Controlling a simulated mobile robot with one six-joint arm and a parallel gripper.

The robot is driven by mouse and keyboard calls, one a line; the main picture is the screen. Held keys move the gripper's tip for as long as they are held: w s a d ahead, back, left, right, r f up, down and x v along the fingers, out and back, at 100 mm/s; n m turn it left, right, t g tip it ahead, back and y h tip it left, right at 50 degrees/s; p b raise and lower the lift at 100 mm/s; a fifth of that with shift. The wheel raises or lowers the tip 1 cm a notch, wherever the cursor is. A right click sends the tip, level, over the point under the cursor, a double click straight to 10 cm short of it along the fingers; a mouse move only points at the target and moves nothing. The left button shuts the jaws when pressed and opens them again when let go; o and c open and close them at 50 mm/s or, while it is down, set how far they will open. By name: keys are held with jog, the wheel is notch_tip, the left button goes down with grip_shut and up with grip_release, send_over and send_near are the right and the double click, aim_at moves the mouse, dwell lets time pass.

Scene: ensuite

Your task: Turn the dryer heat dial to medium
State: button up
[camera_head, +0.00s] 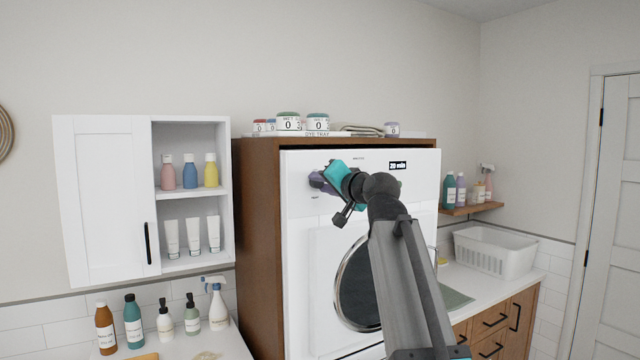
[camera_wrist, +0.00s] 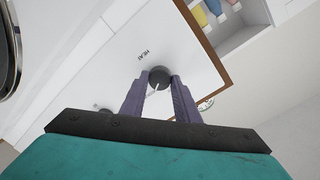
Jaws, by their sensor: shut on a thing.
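The heat dial (camera_wrist: 158,77) is a small dark round knob on the white dryer front, with the word HEAT printed beside it and a pale pointer line on its face. My gripper (camera_wrist: 160,88) is shut on the dial, one purple finger on each side of it in the wrist view. The dryer (camera_head: 312,262) is white with a round dark door, set in a brown wooden cabinet. In the head view my gripper (camera_head: 318,180) is at the dryer's upper left, and it hides the dial. The setting marks around the dial are too small to read.
A white wall cabinet (camera_head: 100,200) with bottles and tubes stands left of the dryer. A dye tray (camera_head: 330,134) with several jars lies on top.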

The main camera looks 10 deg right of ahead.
jog(key=shift+f, duration=0.15)
jog(key=o, duration=1)
jog(key=shift+o, duration=0.2)
jog(key=shift+s, duration=0.15)
jog(key=b+v, duration=0.4)
jog(key=v, duration=0.9)
jog(key=shift+s+r, duration=0.2)
jog(key=shift+s, duration=0.05)
jog(key=shift+d, duration=0.1)
